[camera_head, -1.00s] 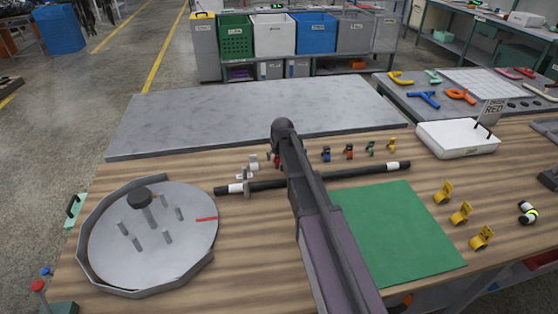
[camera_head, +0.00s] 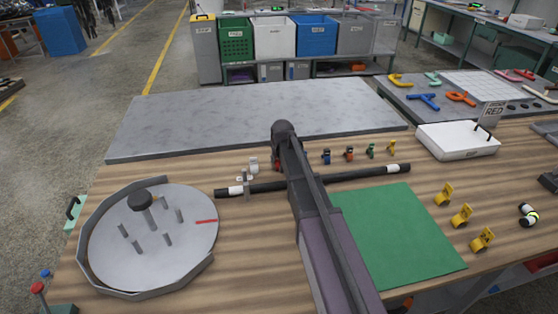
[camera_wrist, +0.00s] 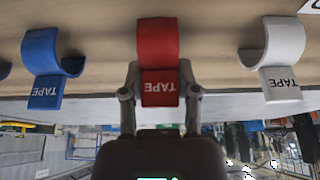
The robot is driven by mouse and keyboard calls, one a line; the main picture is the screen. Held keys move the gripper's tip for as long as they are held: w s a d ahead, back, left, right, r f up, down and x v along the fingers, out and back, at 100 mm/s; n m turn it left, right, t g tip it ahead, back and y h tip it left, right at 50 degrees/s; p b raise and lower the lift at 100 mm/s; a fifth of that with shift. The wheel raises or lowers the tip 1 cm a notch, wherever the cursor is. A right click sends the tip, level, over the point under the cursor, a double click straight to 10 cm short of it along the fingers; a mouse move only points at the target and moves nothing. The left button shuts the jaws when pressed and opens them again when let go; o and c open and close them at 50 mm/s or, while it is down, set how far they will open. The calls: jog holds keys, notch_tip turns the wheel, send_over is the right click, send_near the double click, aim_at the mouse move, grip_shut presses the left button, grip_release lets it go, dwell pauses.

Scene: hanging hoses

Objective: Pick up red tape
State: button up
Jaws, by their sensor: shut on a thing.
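The red tape (camera_wrist: 158,45) is a curled red piece with a flat tag lettered TAPE, upside down in the wrist view. My gripper (camera_wrist: 160,90) has one finger on each side of the tag and is shut on it. The tape still appears at or very near the wooden surface; I cannot tell whether it is lifted. In the head view, my arm hides most of the gripper, and only a bit of red tape (camera_head: 277,159) shows to its left.
A blue tape (camera_wrist: 45,65) and a white tape (camera_wrist: 280,60) stand on either side, apart from my fingers. In the head view, a black hose (camera_head: 260,186) lies just in front of the tape row. A grey slab (camera_head: 200,118) lies behind it. A green mat (camera_head: 400,235) is at right.

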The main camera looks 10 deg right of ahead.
jog(key=shift+r, duration=0.1)
notch_tip(320, 180, up, 3)
jog(key=p, duration=0.3)
jog(key=s+d, duration=0.1)
jog(key=s, duration=0.3)
jog(key=s+d+r+p, duration=0.1)
jog(key=s+d, duration=0.1)
jog(key=s, duration=0.2)
jog(key=s+d, duration=0.2)
jog(key=s, duration=0.3)
jog(key=shift+s+r+p, duration=0.1)
jog(key=shift+r+p, duration=0.2)
jog(key=shift+p, duration=0.1)
jog(key=shift+s+d, duration=0.35)
jog(key=shift+s, duration=0.55)
jog(key=shift+o, duration=0.5)
grip_shut()
